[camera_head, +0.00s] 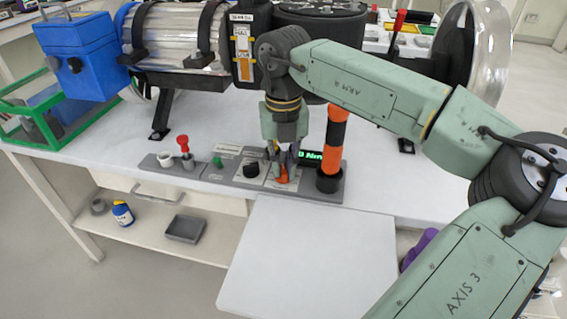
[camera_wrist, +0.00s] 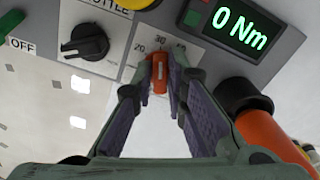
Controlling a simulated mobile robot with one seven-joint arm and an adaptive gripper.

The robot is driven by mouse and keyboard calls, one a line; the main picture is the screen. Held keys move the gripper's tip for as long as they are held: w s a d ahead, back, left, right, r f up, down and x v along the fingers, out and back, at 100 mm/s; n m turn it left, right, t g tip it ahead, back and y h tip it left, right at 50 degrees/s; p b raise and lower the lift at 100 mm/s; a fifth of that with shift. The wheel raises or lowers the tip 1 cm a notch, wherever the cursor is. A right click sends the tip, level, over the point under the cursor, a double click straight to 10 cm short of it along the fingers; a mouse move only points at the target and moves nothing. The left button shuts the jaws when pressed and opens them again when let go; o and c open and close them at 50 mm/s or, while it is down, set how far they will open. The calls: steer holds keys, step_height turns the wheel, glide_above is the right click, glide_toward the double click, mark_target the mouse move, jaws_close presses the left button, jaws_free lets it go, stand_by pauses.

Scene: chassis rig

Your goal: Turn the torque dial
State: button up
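The torque dial (camera_wrist: 160,76) is a small orange-red knob on a grey panel, with a printed scale of numbers around it. In the head view its orange knob (camera_head: 282,179) shows just under my fingertips. My gripper (camera_wrist: 161,66) points down at the panel, with one finger on each side of the knob. The fingertips look closed against it, with no clear gap in the wrist view. It also shows in the head view (camera_head: 286,168). The green display (camera_wrist: 241,25) beside the dial reads 0 Nm.
A black throttle knob (camera_wrist: 88,43) sits left of the dial. An orange-and-black post (camera_head: 334,142) stands close on the right. A red-topped lever (camera_head: 184,146) and green button (camera_head: 217,161) are farther left. A large metal cylinder (camera_head: 172,33) lies behind the panel.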

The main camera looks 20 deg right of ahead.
mark_target(283, 168)
steer(key=o, duration=0.3)
steer(key=shift+o, duration=0.2)
step_height(283, 168, up, 8)
steer(key=shift+f, duration=0.2)
steer(key=shift+a, duration=0.1)
stand_by(0.5)
